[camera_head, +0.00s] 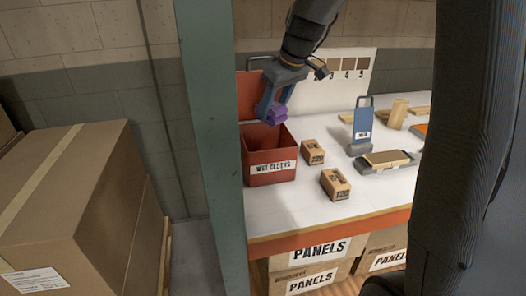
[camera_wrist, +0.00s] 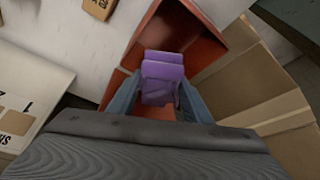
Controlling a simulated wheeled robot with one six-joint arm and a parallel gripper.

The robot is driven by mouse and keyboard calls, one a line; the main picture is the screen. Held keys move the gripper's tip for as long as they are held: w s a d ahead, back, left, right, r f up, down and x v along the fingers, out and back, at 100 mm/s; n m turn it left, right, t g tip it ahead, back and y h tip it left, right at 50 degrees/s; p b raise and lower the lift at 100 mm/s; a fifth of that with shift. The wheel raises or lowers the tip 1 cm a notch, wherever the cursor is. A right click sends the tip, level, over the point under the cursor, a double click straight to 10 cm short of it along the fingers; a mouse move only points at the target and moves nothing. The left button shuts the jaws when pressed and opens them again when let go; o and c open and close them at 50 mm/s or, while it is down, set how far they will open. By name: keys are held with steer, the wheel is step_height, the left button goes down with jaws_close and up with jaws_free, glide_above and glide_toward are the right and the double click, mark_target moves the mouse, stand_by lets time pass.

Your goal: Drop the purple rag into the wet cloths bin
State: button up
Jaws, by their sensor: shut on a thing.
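The purple rag (camera_head: 276,114) is held between the fingers of my gripper (camera_head: 270,106), above the open top of the wet cloths bin. The bin (camera_head: 271,178) is a red box with a white label reading "WET CLOTHS", standing at the left end of the white bench. In the wrist view the folded purple rag (camera_wrist: 163,78) sits between my blue fingertips (camera_wrist: 162,98), with the red bin (camera_wrist: 222,32) around and beneath it. The exact height of the rag over the rim is hard to tell.
Two small cardboard boxes (camera_head: 313,152) (camera_head: 336,184) stand right of the bin. A blue labelled stand (camera_head: 363,127) is further right. A green post (camera_head: 211,130) rises just left of the bench. A large cardboard box (camera_head: 75,200) fills the left. Labelled boxes (camera_head: 313,254) sit under the bench.

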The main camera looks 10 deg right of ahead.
mark_target(281, 108)
steer(key=shift+f+b, duration=2.1)
steer(key=shift+f, duration=0.9)
steer(key=o, duration=1.2)
steer(key=shift+b+v, duration=0.6)
steer(key=shift+v, duration=3.35)
steer(key=shift+s, duration=0.1)
